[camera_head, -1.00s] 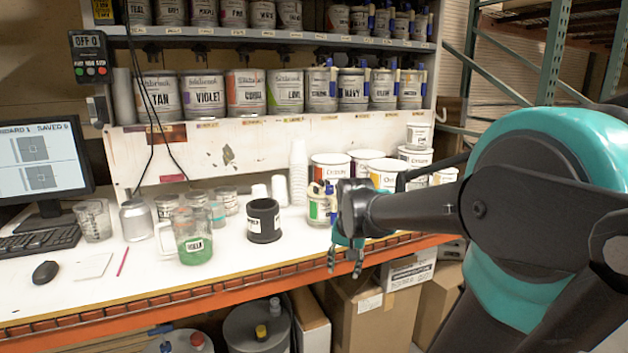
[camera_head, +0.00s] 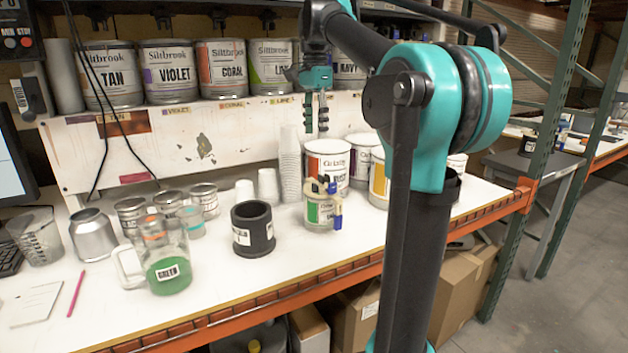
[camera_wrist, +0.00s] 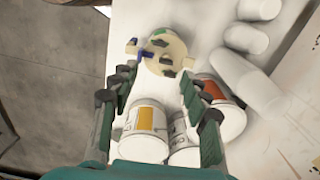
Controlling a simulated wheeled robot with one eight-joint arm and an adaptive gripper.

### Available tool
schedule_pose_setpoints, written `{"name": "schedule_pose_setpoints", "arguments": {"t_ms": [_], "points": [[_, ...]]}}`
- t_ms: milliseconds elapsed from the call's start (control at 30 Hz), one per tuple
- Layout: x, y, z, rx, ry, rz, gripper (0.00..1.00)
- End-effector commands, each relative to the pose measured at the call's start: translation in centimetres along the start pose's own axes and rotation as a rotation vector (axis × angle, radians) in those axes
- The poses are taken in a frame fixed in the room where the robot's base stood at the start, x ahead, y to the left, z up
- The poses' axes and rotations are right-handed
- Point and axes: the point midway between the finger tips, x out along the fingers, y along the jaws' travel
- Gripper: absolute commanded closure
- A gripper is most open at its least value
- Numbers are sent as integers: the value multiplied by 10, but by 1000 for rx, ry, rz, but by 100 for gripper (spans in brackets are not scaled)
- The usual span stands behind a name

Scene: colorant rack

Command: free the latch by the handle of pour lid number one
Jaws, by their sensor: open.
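A small can with a cream pour lid (camera_head: 322,188) stands upright on the bench; a blue handle piece shows at its right side. From above in the wrist view, the lid (camera_wrist: 170,62) is round and cream, with dark parts on top and a blue latch or handle (camera_wrist: 146,53) at its left. No lid number is readable, so I cannot tell if this is number one. My gripper (camera_head: 316,128) points down, open and empty, above and apart from the can. In the wrist view, the lid lies just beyond my open fingers (camera_wrist: 156,78).
White cups (camera_head: 290,170) stand left of the can. A black holder (camera_head: 253,228) and a green jug (camera_head: 166,265) stand farther left. Larger paint cans (camera_head: 328,162) crowd behind and right. The shelf of cans (camera_head: 170,72) is close behind my gripper.

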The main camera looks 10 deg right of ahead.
Motion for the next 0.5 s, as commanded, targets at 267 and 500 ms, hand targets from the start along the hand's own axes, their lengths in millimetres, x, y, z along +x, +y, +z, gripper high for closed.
{"name": "schedule_pose_setpoints", "arguments": {"t_ms": [267, 500], "points": [[53, 0, 0, -1, 0, -1, 53], [101, 0, 0, -2, 0, -1, 53]]}}
